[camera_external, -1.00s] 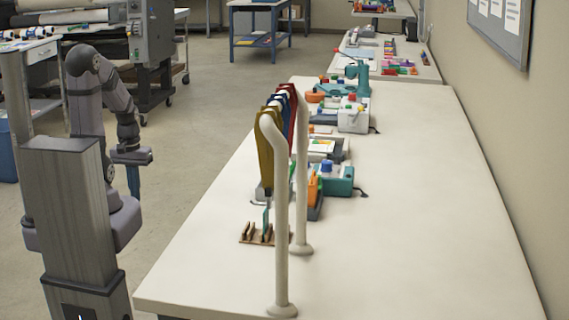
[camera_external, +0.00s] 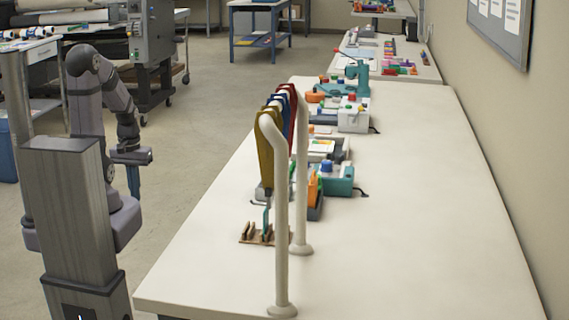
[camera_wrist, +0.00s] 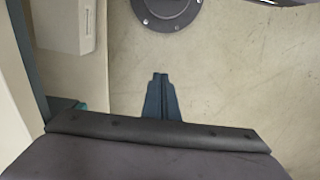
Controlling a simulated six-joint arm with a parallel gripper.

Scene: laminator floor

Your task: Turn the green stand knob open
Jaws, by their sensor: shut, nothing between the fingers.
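My gripper (camera_external: 134,190) points down at the left of the external view, over the floor and clear of the long table. Its fingers are together and empty; they also show in the wrist view (camera_wrist: 160,92). No knob shows near the fingers. A teal stand-like device (camera_external: 358,78) stands at the far part of the table. A teal box (camera_external: 340,182) with a blue top piece sits mid-table, beside an orange part (camera_external: 313,188). I cannot tell which of these, if any, bears the green stand knob.
The long pale table (camera_external: 420,230) has wide clear room at its right and front. A white pipe rack (camera_external: 281,220) with hanging coloured pieces rises at its left edge, near a slotted brown holder (camera_external: 250,234). A white device (camera_external: 353,118) sits farther back.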

